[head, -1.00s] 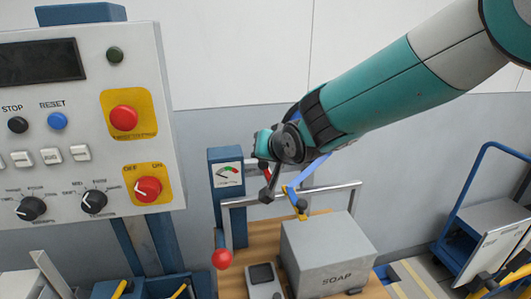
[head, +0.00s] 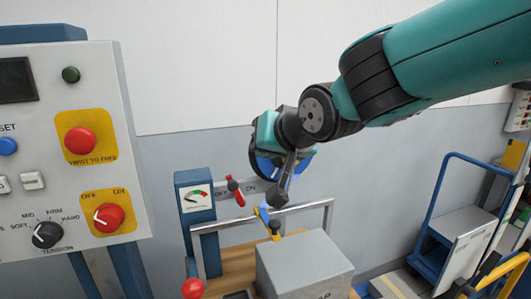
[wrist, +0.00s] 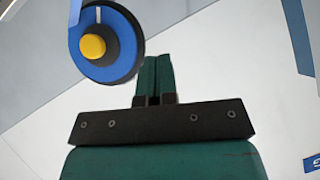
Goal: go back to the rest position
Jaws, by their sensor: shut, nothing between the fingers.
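My gripper (wrist: 155,62) shows in the wrist view with its two dark teal fingers together and nothing between them. In the head view my arm comes in from the upper right, and its wrist hangs in the air in front of the wall, above the bench. The fingers cannot be made out there. A blue disc with a yellow centre (wrist: 97,48) is beside the fingertips to the left in the wrist view, apart from them in the picture. In the head view a blue round part (head: 268,165) is partly hidden behind my wrist.
A control panel (head: 105,180) with red knobs stands at the left. Below my wrist are a gauge post (head: 195,230), a red handle (head: 235,190), a metal rail (head: 310,213) and a grey box (head: 305,262). A blue cart (head: 450,215) stands right. The upper wall is clear.

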